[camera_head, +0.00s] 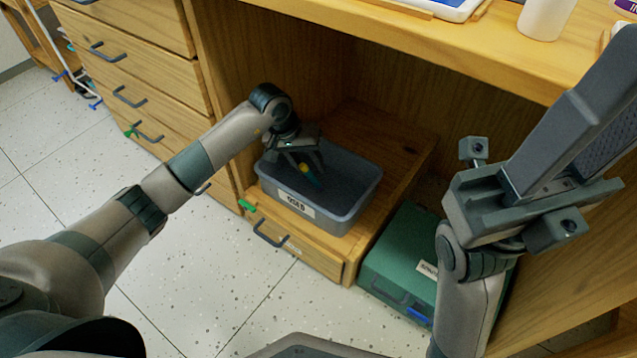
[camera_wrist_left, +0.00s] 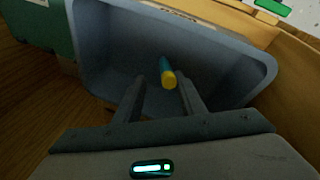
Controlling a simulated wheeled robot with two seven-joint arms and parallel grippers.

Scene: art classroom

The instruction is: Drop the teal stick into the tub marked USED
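The grey-blue tub (camera_head: 345,215) with a label reading USED stands on a low wooden drawer unit under the desk. It also shows in the left wrist view (camera_wrist_left: 95,55). My left gripper (camera_head: 305,163) points down into the tub. In the left wrist view its fingers (camera_wrist_left: 165,88) are open, with a gap on both sides of the teal stick (camera_wrist_left: 167,72). The stick's yellow end faces the camera. In the head view the stick (camera_head: 313,178) shows below the fingers, inside the tub's outline; I cannot tell whether it rests on the bottom. My right gripper (camera_head: 622,85) is raised at the right, its opening unclear.
A green case (camera_head: 400,250) with a label stands on the floor right of the drawer unit. The desk top (camera_head: 440,40) overhangs the tub and carries a white cup (camera_head: 546,18). Wooden drawers (camera_head: 140,65) stand at left. The speckled floor in front is clear.

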